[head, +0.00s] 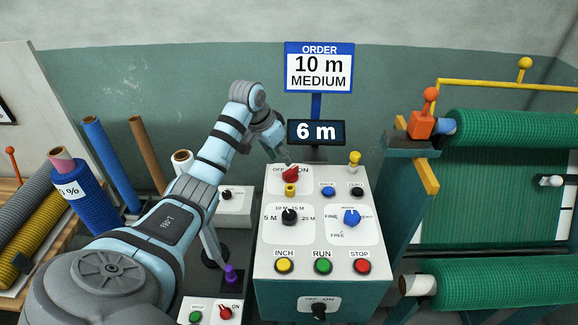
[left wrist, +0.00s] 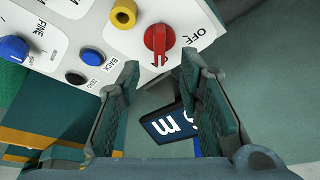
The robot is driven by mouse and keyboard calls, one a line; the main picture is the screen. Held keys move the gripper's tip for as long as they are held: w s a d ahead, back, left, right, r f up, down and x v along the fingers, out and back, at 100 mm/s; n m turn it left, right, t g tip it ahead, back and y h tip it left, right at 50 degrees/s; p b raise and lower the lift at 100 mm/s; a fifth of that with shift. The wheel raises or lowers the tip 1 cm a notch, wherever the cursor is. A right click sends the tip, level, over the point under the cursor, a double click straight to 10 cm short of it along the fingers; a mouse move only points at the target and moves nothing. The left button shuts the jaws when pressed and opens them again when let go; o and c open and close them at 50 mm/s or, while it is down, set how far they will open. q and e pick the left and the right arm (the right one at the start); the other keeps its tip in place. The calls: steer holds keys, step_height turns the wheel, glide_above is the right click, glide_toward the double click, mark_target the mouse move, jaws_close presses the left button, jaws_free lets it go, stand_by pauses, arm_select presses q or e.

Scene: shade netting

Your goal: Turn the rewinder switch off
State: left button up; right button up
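A red rotary switch (head: 290,174) with OFF and ON lettering sits at the top left of the pale control panel (head: 262,245). In the left wrist view the red switch (left wrist: 158,42) lies beyond the fingertips. Its white-marked end points away from the word OFF, toward the other side. My left gripper (head: 281,152) is just behind and above this switch. The left wrist view shows the gripper (left wrist: 157,72) with its fingers spread and nothing between them. A gap to the switch seems to remain. My right gripper is not in view.
A 6 m display (head: 316,132) stands behind the panel. Another red switch (head: 225,312) is at lower left, and a black switch (head: 319,308) on the front.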

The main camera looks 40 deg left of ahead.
mark_target(291, 169)
arm_select(q)
steer(key=x, duration=0.4)
steer(key=shift+s+d+f, duration=0.1)
steer(key=shift+d+f, duration=0.05)
steer(key=shift+d, duration=0.15)
steer(key=w+f, duration=0.2)
steer(key=f, duration=0.1)
steer(key=shift+w+f, duration=0.15)
steer(key=shift+w, duration=0.2)
steer(key=shift+s+a, duration=0.1)
steer(key=shift+s, duration=0.3)
steer(key=shift+c, duration=0.5)
steer(key=shift+s, duration=0.1)
steer(key=c, duration=0.4)
jaws_close()
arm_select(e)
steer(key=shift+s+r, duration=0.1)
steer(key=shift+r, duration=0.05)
